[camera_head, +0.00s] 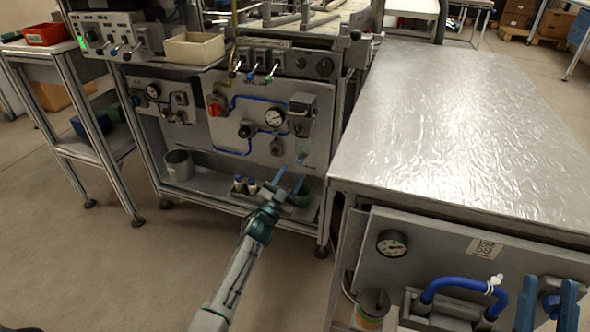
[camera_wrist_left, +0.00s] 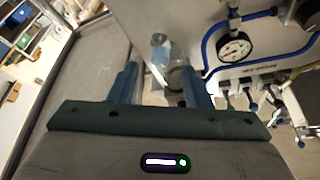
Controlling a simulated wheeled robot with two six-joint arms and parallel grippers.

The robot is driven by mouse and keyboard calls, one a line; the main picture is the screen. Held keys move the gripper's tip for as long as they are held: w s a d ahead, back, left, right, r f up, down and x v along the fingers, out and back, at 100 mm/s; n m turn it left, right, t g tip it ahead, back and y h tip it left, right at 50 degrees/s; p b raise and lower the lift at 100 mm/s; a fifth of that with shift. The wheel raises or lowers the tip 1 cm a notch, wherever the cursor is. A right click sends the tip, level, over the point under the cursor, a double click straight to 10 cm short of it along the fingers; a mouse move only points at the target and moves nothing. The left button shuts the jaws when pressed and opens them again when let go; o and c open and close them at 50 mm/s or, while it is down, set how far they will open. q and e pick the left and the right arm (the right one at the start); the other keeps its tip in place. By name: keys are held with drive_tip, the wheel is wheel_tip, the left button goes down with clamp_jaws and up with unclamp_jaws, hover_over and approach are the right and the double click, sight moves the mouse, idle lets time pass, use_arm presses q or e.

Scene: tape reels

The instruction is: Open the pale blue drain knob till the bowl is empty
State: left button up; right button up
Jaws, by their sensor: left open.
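The pale blue drain knob (camera_head: 300,160) shows small under the clear bowl (camera_head: 304,146) of the filter unit (camera_head: 302,108) on the grey panel. My left gripper (camera_head: 291,178) is open, just below and in front of the knob in the head view. In the left wrist view, a pale blue and clear part (camera_wrist_left: 161,57) appears beyond and between the two blue fingers. I see no finger contact with it. The liquid level in the bowl is too small to tell. My right gripper (camera_head: 548,297) is open and empty at the lower right.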

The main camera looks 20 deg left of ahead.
use_arm(q)
drive_tip(key=v, duration=0.7)
drive_tip(key=shift+s, duration=0.25)
use_arm(e)
drive_tip(key=f+g, duration=0.1)
drive_tip(key=w+f+g+h, duration=0.1)
drive_tip(key=shift+w+f+m, duration=0.15)
drive_tip(key=shift+f+m, duration=0.15)
use_arm(q)
drive_tip(key=shift+f, duration=0.1)
